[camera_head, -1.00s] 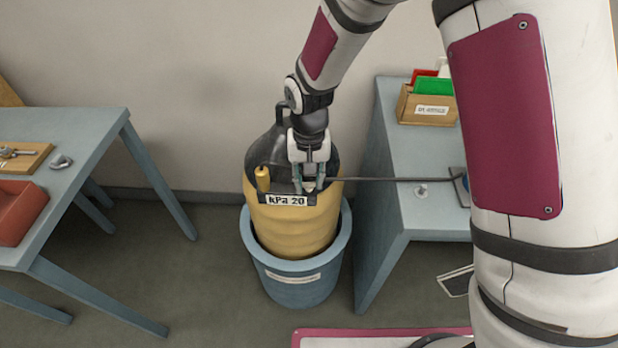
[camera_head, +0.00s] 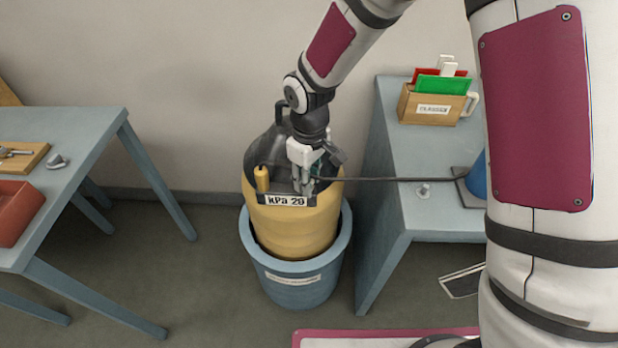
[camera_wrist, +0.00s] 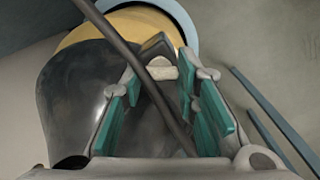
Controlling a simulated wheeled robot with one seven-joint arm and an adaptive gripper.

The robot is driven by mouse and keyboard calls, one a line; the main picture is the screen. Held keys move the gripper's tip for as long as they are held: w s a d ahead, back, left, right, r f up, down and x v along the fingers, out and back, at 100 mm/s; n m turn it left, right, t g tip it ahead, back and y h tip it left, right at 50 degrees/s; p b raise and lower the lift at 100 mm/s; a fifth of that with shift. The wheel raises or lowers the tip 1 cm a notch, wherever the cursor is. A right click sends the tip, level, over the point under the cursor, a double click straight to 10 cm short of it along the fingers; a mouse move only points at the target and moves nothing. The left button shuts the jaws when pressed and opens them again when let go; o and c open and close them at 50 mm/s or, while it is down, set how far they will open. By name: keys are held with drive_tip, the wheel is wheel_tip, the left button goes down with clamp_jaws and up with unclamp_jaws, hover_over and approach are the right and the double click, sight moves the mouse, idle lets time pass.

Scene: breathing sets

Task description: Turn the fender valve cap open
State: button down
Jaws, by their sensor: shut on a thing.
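The fender (camera_head: 300,228) is a yellow cylinder with a black top, standing upright in a blue tub (camera_head: 300,282). A "kPa 20" label (camera_head: 286,200) and a small yellow knob (camera_head: 262,178) sit on its front. My gripper (camera_head: 304,184) points down on the front of the fender's top, shut on the valve cap, which its fingers mostly hide in the head view. In the wrist view, a small pale piece that looks like the valve cap (camera_wrist: 161,70) shows between the green-padded fingers. A dark hose (camera_wrist: 135,60) crosses the wrist view.
The hose (camera_head: 395,180) runs right to a blue device (camera_head: 477,178) on the right table (camera_head: 400,150). The left table (camera_head: 85,135) holds a red bin (camera_head: 15,212).

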drive_tip(key=n, duration=0.6)
drive_tip(key=shift+n, duration=0.3)
idle(0.5)
drive_tip(key=c, duration=1.2)
unclamp_jaws()
drive_tip(key=shift+c, duration=0.2)
